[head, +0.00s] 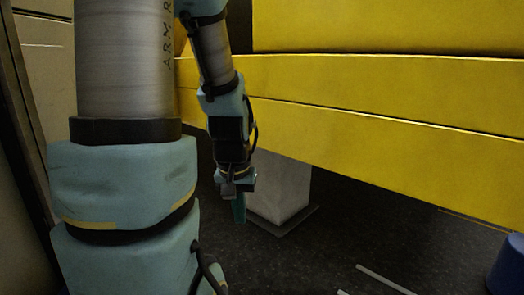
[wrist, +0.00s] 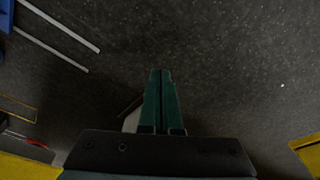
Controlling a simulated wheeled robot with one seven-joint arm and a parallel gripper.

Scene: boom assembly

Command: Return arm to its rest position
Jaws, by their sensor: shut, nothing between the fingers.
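My gripper (head: 239,212) hangs at the end of my arm in the head view, pointing down in front of a pale block. In the wrist view its two green fingers (wrist: 161,75) lie side by side with their tips together. Nothing is held between them. Dark floor lies beyond the fingertips.
A long yellow beam structure (head: 370,95) spans the right side, close behind my arm. A pale block (head: 282,190) stands on the floor below it. A blue cylinder (head: 508,265) stands at the lower right.

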